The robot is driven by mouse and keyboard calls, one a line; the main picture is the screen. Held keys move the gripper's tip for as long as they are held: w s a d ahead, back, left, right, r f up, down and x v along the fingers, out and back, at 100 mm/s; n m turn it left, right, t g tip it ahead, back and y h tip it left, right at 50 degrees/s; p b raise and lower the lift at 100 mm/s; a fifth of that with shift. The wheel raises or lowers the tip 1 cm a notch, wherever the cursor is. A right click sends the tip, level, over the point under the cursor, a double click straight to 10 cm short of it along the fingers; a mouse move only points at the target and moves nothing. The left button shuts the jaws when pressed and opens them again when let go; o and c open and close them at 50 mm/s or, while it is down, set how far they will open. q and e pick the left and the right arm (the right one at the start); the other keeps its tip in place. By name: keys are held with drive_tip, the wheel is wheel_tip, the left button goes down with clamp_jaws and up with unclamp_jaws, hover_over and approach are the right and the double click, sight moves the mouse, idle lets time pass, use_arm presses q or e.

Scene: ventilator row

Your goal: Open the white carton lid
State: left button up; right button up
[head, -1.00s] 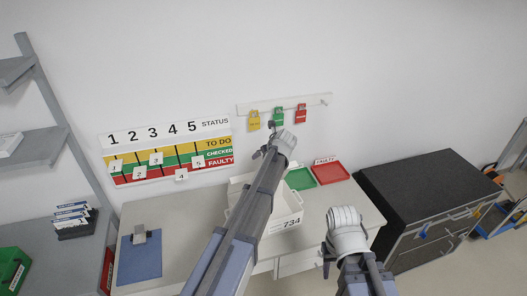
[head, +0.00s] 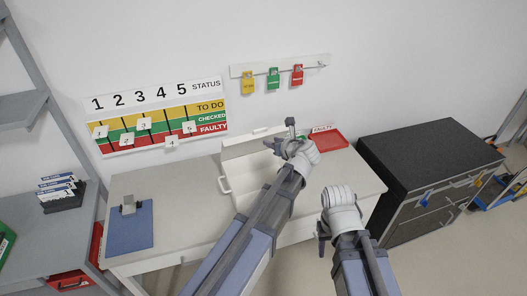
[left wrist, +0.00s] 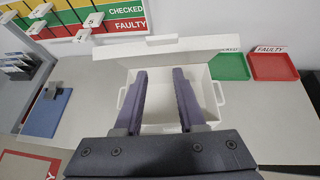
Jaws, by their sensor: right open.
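The white carton (head: 228,190) stands on the light table. Its lid (head: 245,145) is raised along the far side; in the left wrist view the lid (left wrist: 160,52) stands behind the open box (left wrist: 158,108), and the pale inside shows. My left gripper (head: 281,136) is open and empty, above the carton's right part in the head view; its fingers (left wrist: 160,75) show apart over the box in the left wrist view, with nothing between them. My left arm hides the carton's front right. My right gripper (head: 321,237) is open in front of the table, away from the carton.
A red tray (head: 328,140) and a green tray (left wrist: 229,66) lie right of the carton. A blue clipboard (head: 130,232) lies at left. A status board (head: 160,120) and padlocks on a rail (head: 280,68) hang behind. A dark-topped cabinet (head: 425,160) stands at right.

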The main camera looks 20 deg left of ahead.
use_arm(q)
drive_tip(key=shift+t+y, duration=0.4)
drive_tip(key=shift+t, duration=0.5)
drive_tip(key=s+d+f+b, duration=0.1)
drive_tip(key=s+b, duration=0.1)
drive_tip(key=s+d+f+b, duration=0.1)
drive_tip(key=s, duration=0.1)
drive_tip(key=shift+d+f+b, duration=0.3)
drive_tip(key=shift+b, duration=0.1)
drive_tip(key=c, duration=0.5)
drive_tip(key=shift+s+d+r, duration=0.1)
drive_tip(key=shift+s+d, duration=0.05)
drive_tip(key=shift+d, duration=0.1)
clamp_jaws()
drive_tip(key=x, duration=0.4)
drive_tip(key=r+b+x, duration=0.1)
drive_tip(key=x, duration=0.3)
drive_tip(key=r+x, duration=0.1)
drive_tip(key=x, duration=0.3)
drive_tip(key=shift+w+a+r+b, duration=0.15)
drive_tip(key=shift+w+r+b, duration=0.1)
drive_tip(key=shift+w+b, duration=0.1)
drive_tip(key=shift+w+a+r, duration=0.25)
drive_tip(key=shift+w+a, duration=0.15)
use_arm(e)
wheel_tip(320, 180, down, 7)
drive_tip(key=shift+f, duration=0.1)
